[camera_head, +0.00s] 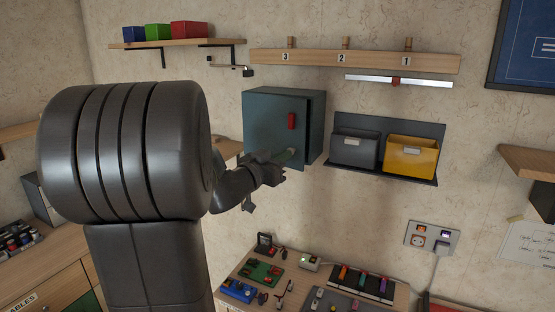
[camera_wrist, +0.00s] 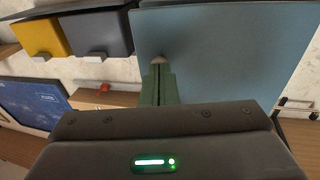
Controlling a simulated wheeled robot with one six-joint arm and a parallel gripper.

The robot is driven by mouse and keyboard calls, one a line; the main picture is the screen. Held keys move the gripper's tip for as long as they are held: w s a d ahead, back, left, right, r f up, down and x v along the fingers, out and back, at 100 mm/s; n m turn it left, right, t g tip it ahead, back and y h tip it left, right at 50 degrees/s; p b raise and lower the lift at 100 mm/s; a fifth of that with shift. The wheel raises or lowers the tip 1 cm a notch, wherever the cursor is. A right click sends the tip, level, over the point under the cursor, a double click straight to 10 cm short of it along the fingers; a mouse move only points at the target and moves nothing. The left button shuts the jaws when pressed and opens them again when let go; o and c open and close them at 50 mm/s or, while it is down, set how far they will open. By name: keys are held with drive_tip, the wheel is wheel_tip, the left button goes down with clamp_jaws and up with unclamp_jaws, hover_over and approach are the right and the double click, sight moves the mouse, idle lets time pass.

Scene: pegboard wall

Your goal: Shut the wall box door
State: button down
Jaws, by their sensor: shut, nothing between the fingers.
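The wall box (camera_head: 316,125) is a dark teal cabinet on the wall, left of two bins. Its door (camera_head: 268,112) faces me, with a red handle (camera_head: 291,121) near its right edge. A dark line runs down that right edge; I cannot tell whether the door is flush. In the wrist view the tips (camera_wrist: 160,62) meet or nearly meet the blue-grey door panel (camera_wrist: 225,55); contact is not certain. My arm hides the area left of the box.
A grey bin (camera_head: 354,150) and a yellow bin (camera_head: 411,157) hang right of the box. A wooden rail (camera_head: 375,61) with numbered pegs is above. A shelf (camera_head: 160,44) with coloured blocks is upper left. A cluttered workbench (camera_head: 232,290) lies below.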

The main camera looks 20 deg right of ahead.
sight(293, 150)
drive_tip(key=shift+d, duration=0.1)
drive_tip(key=shift+w+d+n+t+y, duration=0.3)
drive_tip(key=shift+d+t, duration=0.15)
drive_tip(key=shift+d, duration=0.45)
drive_tip(key=shift+w+d+n+t+y, duration=0.25)
drive_tip(key=shift+d+t, duration=0.2)
drive_tip(key=shift+d, duration=0.4)
drive_tip(key=shift+r, duration=0.1)
